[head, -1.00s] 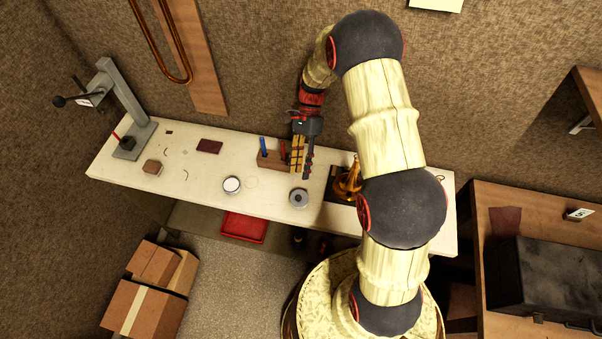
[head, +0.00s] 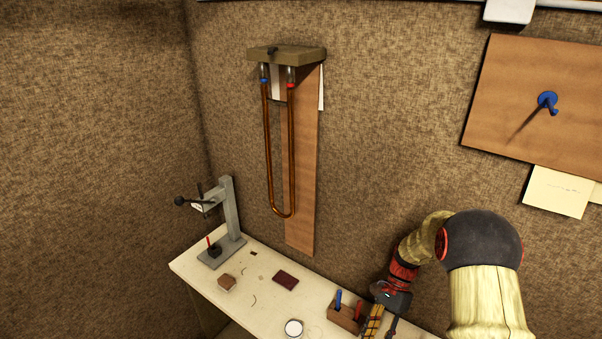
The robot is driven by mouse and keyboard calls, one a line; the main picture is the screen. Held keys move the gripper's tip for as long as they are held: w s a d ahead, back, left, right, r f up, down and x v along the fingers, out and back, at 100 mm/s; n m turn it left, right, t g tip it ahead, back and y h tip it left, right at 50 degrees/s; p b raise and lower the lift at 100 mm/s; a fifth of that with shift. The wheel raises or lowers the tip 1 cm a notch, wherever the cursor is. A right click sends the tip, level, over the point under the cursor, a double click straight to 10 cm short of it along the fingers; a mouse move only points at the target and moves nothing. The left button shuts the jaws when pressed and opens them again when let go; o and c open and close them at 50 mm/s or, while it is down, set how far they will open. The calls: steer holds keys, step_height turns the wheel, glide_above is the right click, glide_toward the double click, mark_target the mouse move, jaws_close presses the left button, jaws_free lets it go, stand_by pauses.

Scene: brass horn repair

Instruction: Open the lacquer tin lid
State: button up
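A small round container with a white top (head: 293,328) sits on the bench near the bottom edge of the head view. I cannot tell whether it is the lacquer tin, or whether its top is a lid. A grey round container seen beside it earlier is now out of frame. My gripper (head: 382,327) points down over the bench at the bottom edge, to the right of the white-topped container and apart from it. Its striped yellow finger and dark finger stand apart with nothing visible between them. The fingertips are at or past the frame edge.
A wooden block (head: 345,316) with blue and red handled tools stands just left of my gripper. A grey press (head: 230,215), a brown block (head: 227,282) and a dark red pad (head: 286,281) are on the bench (head: 262,262). A copper slide (head: 268,150) hangs on the wall.

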steer(key=s+a+r+n+t+h+b, duration=0.3)
steer(key=s+r+n+t+b, duration=0.8)
steer(key=s+b, duration=0.6)
steer(key=shift+r+n+t+h+b, duration=0.4)
steer(key=shift+r+n+h+b, duration=0.2)
steer(key=shift+r+n+b, duration=0.4)
